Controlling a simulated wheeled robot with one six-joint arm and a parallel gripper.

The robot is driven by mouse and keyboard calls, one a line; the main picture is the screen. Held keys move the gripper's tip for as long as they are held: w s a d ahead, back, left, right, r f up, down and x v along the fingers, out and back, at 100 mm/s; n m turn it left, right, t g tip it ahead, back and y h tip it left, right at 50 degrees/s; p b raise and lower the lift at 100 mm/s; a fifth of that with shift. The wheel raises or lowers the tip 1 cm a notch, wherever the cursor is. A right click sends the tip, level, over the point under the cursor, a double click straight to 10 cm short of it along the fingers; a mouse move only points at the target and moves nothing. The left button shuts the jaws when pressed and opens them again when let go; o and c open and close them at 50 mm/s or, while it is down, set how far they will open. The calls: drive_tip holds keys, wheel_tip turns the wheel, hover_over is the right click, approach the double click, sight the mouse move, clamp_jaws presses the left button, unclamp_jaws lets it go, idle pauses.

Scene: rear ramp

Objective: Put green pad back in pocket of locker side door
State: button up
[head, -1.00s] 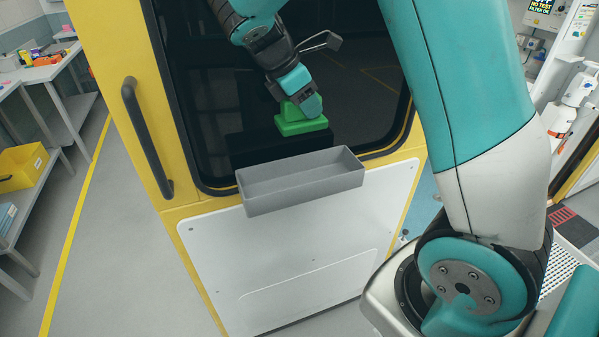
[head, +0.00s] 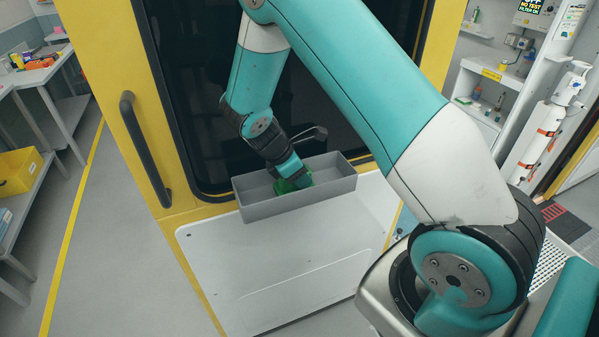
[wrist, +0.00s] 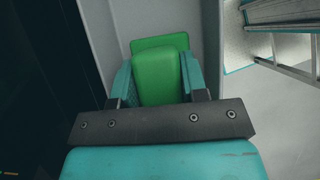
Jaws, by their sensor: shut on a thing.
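The green pad (head: 292,184) is inside the grey pocket (head: 296,207) on the yellow locker side door (head: 130,60). Its lower part is hidden by the pocket's front wall. My gripper (head: 298,179) is shut on the pad and reaches down into the pocket from above. In the wrist view the green pad (wrist: 160,75) sits between the two teal fingers, with grey pocket walls around it. Whether the pad touches the pocket floor cannot be told.
A black handle (head: 146,150) stands out on the door left of the pocket. A dark window lies behind my arm, and a white panel (head: 290,255) is below the pocket. Shelves with a yellow bin (head: 18,170) stand at far left. The floor at left is clear.

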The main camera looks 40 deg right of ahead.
drive_tip(key=shift+f, duration=0.1)
drive_tip(key=o, duration=0.9)
drive_tip(key=b+v, duration=0.4)
drive_tip(key=v, duration=0.8)
drive_tip(key=s+a+r+m+y, duration=0.4)
drive_tip(key=s+a, duration=0.4)
drive_tip(key=s, duration=0.4)
drive_tip(key=s+a+r+m+t+y, duration=0.1)
drive_tip(key=s+a+r+m+y, duration=0.2)
drive_tip(key=s+a+r+y, duration=0.2)
drive_tip(key=s+a+y, duration=0.1)
drive_tip(key=s+a, duration=0.2)
drive_tip(key=s, duration=0.3)
drive_tip(key=shift+s+a+r+m+t, duration=0.15)
drive_tip(key=shift+s+a+m+t, duration=0.15)
drive_tip(key=shift+s+a+m, duration=0.1)
